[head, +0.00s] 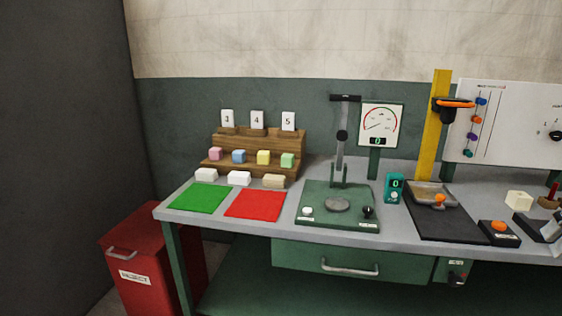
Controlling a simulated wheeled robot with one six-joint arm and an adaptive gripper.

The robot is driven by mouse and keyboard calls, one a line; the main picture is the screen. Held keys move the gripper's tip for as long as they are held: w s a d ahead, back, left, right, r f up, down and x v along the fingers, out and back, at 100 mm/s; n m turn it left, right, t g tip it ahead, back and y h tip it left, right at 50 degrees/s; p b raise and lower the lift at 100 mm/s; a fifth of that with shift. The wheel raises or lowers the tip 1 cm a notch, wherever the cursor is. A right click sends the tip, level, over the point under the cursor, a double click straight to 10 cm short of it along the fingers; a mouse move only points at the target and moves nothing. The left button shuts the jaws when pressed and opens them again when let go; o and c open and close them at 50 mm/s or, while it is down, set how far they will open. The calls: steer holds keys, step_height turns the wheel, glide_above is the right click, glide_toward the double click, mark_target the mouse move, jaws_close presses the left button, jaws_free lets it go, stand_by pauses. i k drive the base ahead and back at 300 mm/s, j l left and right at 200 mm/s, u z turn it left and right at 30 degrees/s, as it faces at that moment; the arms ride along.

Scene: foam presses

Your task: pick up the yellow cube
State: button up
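The yellow cube (263,157) sits on the lower step of a wooden stepped rack (245,144) at the back left of the workbench. It stands in a row between a blue cube (239,156) on its left and a green cube (288,160) on its right. A pink cube (215,154) is at the left end of the row. The yellow cube is fully visible from the front, and nothing touches it from above.
White and tan blocks (239,178) lie before the rack, with green (198,197) and red (255,205) mats nearer the edge. A green press (338,205) stands to the right. Number cards (257,120) stand above the cubes. A red bin (150,265) stands left of the bench.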

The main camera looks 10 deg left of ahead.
mark_target(263, 157)
steer(key=i+j, duration=0.15)
steer(key=j, duration=0.25)
steer(key=i+j, duration=0.2)
steer(key=j, duration=0.15)
steer(key=i+j, duration=0.15)
steer(key=j, duration=0.25)
steer(key=i+j, duration=0.15)
steer(key=j, duration=0.2)
steer(key=i+j, duration=0.2)
steer(key=j, duration=0.2)
steer(key=i+j, duration=0.15)
steer(key=j, duration=0.2)
steer(key=i+j, duration=0.15)
steer(key=j, duration=0.25)
